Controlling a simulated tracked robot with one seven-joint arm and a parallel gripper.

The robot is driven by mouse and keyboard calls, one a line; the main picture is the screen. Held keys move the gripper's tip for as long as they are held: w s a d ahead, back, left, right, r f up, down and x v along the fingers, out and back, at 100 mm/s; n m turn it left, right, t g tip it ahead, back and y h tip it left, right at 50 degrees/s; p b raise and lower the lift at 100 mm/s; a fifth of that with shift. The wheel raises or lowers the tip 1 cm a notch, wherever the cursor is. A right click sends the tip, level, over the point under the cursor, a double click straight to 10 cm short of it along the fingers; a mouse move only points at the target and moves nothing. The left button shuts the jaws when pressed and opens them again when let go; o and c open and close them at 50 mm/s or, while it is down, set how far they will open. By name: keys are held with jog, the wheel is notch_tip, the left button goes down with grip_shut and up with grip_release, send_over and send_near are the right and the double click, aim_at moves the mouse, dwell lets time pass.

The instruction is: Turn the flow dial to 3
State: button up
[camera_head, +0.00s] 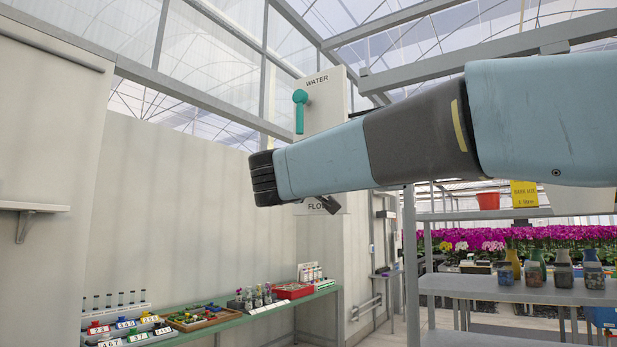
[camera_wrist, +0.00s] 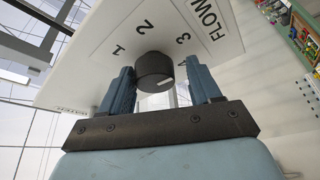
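The flow dial (camera_wrist: 154,68) is a round black knob on a white panel (camera_wrist: 90,65) marked FLOW in the wrist view. Numbers 1, 2 and 3 stand around it, and another mark is partly hidden by the right finger. A short pale mark shows on the knob's near lower side; I cannot tell which number it points to. My gripper (camera_wrist: 160,66) is open, with one blue finger on each side of the knob. Gaps seem to show between knob and fingers. In the head view my arm hides the dial, and only part of the FLOW label (camera_head: 317,206) shows.
A green lever (camera_head: 300,108) under a WATER label sits above on the same post. Below, a green bench (camera_head: 225,322) holds trays, small bottles and numbered blocks. A grey shelf (camera_head: 500,288) with jars stands at right.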

jog(key=shift+o, duration=0.5)
jog(key=shift+r, duration=0.15)
jog(key=shift+s, duration=0.15)
jog(key=v, duration=1.3)
jog(key=shift+s, duration=0.25)
jog(key=shift+a+f, duration=0.15)
jog(key=shift+f, duration=0.05)
